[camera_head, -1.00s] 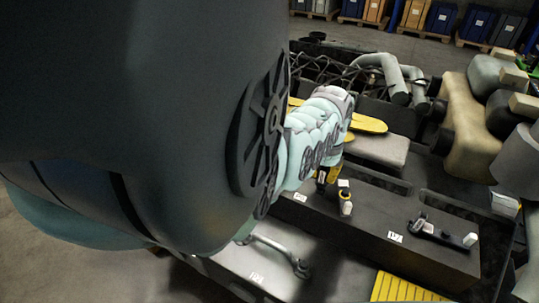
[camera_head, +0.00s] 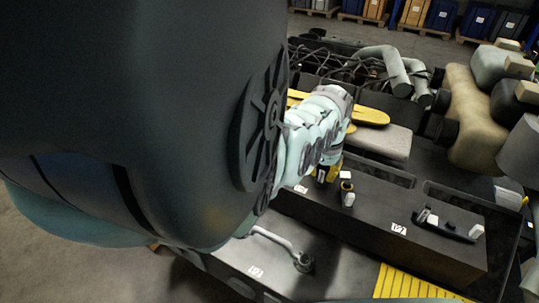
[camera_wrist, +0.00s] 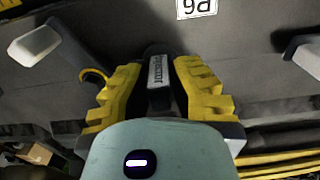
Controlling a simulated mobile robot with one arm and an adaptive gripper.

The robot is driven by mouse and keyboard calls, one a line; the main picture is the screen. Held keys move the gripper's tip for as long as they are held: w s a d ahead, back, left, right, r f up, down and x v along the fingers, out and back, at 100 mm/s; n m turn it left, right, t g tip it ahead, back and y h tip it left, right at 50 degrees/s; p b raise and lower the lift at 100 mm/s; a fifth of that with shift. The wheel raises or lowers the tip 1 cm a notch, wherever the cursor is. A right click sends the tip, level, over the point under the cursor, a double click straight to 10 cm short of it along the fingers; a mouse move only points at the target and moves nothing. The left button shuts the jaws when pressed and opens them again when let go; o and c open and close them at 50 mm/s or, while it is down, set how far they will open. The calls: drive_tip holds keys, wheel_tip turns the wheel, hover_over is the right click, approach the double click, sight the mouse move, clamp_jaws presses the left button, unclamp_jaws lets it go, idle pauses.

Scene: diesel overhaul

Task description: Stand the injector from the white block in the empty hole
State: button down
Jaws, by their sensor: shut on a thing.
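My gripper (camera_head: 326,174) is above the dark long cover (camera_head: 365,216), near its left end. In the wrist view, its yellow fingers (camera_wrist: 158,92) are shut on a dark upright piece with a lettered grey face, which looks like the injector (camera_wrist: 158,72). Its lower end is hidden, so I cannot tell whether it is in a hole. A small white block (camera_head: 348,199) with a yellow ring beside it stands just right of the gripper; a similar block (camera_wrist: 35,45) shows at left in the wrist view. I cannot make out the empty hole.
Dark parts with white ends (camera_head: 445,228) lie on the cover at right. A pale pad (camera_head: 382,142) and yellow strips (camera_head: 368,117) are behind the gripper. A bent metal pipe (camera_head: 280,243) is in front. Large tan and grey pipework (camera_head: 470,120) stands at right.

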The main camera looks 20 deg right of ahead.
drive_tip(key=shift+w+f, duration=0.1)
drive_tip(key=c, duration=1)
unclamp_jaws()
drive_tip(key=shift+o, duration=0.2)
drive_tip(key=shift+a+r, duration=0.1)
drive_tip(key=shift+r, duration=5.9)
drive_tip(key=shift+w, duration=0.1)
